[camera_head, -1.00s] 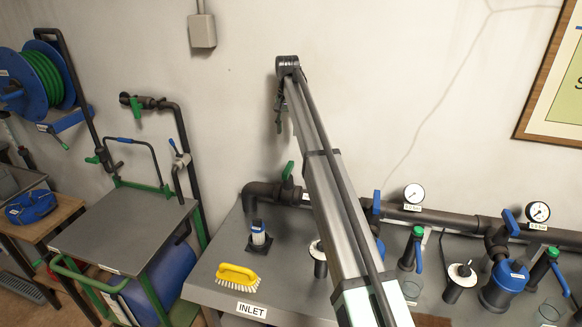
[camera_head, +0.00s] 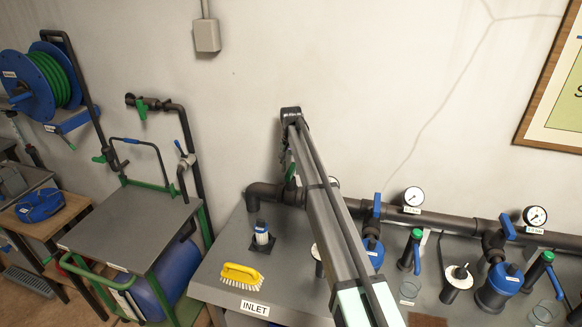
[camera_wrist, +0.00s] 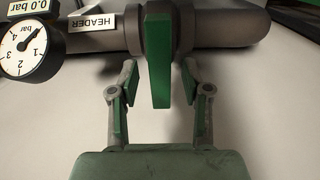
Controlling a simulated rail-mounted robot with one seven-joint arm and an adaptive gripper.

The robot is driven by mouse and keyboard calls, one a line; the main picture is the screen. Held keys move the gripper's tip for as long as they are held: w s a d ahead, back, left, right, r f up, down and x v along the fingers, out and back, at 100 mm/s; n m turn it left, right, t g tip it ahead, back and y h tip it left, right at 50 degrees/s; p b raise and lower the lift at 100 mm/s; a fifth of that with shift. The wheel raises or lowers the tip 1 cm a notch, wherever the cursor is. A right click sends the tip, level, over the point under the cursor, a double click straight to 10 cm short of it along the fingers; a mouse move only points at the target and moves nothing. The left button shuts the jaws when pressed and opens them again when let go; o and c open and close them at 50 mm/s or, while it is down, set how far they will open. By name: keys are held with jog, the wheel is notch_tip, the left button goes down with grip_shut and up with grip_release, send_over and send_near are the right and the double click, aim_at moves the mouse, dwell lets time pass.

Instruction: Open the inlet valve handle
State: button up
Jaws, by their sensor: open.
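The green inlet valve handle (camera_wrist: 159,60) stands crosswise to the dark pipe (camera_wrist: 225,27) in the wrist view. My gripper (camera_wrist: 159,84) is open, with one finger on each side of the handle and a visible gap on both sides. In the head view the handle (camera_head: 291,172) shows at the left end of the pipe, above the bench with the INLET label (camera_head: 254,308). My gripper (camera_head: 285,157) hangs from the arm's end just above and left of it, partly hidden by the arm.
A pressure gauge (camera_wrist: 27,50) and a HEADER label (camera_wrist: 93,22) sit beside the valve. On the bench are a yellow brush (camera_head: 240,273) and a small bottle (camera_head: 261,233). Blue-handled valves (camera_head: 507,227) stand farther right along the pipe.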

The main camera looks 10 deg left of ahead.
jog(key=shift+f, duration=0.2)
grip_shut()
jog(key=shift+n, duration=0.4)
jog(key=n+b, duration=0.2)
jog(key=n, duration=0.1)
jog(key=shift+f+n, duration=0.1)
jog(key=shift+n, duration=0.2)
jog(key=n+b, duration=0.1)
jog(key=n, duration=0.3)
jog(key=n+b, duration=0.1)
jog(key=n, duration=0.4)
jog(key=shift+n+b, duration=0.5)
jog(key=shift+n, duration=1.8)
